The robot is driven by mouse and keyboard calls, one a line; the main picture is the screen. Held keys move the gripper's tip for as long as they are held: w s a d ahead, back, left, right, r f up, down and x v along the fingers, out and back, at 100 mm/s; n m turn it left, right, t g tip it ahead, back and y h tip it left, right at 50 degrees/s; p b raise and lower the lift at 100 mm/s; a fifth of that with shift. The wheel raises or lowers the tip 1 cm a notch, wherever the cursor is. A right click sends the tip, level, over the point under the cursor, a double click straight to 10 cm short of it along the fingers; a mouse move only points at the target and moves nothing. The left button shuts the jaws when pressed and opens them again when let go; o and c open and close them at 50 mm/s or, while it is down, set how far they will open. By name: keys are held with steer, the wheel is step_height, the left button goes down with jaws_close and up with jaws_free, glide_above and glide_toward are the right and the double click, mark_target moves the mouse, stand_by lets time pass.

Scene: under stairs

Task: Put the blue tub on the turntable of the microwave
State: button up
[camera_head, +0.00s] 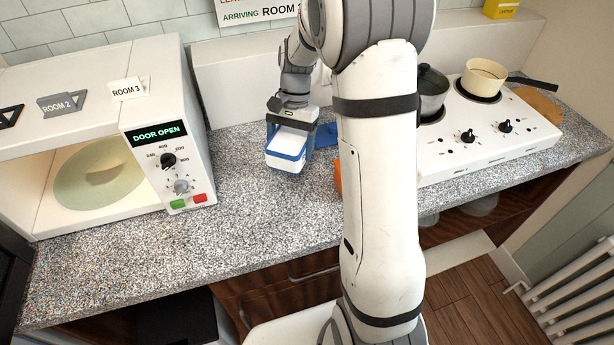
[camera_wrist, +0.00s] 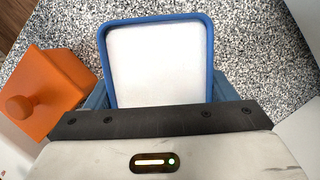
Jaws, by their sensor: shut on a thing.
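The blue tub (camera_head: 285,154) has a blue rim and a white top face. My gripper (camera_head: 290,133) is shut on it and holds it over the worktop, right of the microwave. In the wrist view the tub (camera_wrist: 160,60) sits between the blue fingers of my gripper (camera_wrist: 160,98). I cannot tell whether its base touches the worktop. The microwave (camera_head: 169,130) stands at the left, its display reading DOOR OPEN. Its round pale green turntable (camera_head: 75,190) shows inside the open front, with a small brownish shape near its middle that I cannot identify.
A flat blue thing (camera_head: 326,134) lies behind the tub. An orange knobbed object (camera_wrist: 62,78) stands close beside it. A white hob (camera_head: 480,128) with a dark pot (camera_head: 431,92) and a cream pan (camera_head: 484,78) is at the right. The speckled worktop (camera_head: 240,220) is clear in front.

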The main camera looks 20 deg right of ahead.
steer(key=s+r+m, duration=0.1)
steer(key=m, duration=0.1)
steer(key=s+r+m+t+b, duration=0.1)
steer(key=m, duration=0.2)
steer(key=s+m+y, duration=0.1)
steer(key=m, duration=0.1)
steer(key=shift+s+r+t, duration=0.2)
steer(key=shift+r+t, duration=0.2)
steer(key=m, duration=0.1)
steer(key=s+r+m, duration=0.1)
steer(key=m, duration=0.1)
steer(key=shift+s+t+b, duration=0.1)
steer(key=shift+t+b, duration=0.2)
steer(key=shift+f, duration=0.25)
step_height(320, 180, down, 10)
steer(key=shift+r, duration=0.25)
steer(key=shift+f, duration=0.25)
steer(key=o, duration=1.5)
steer(key=shift+r, duration=0.1)
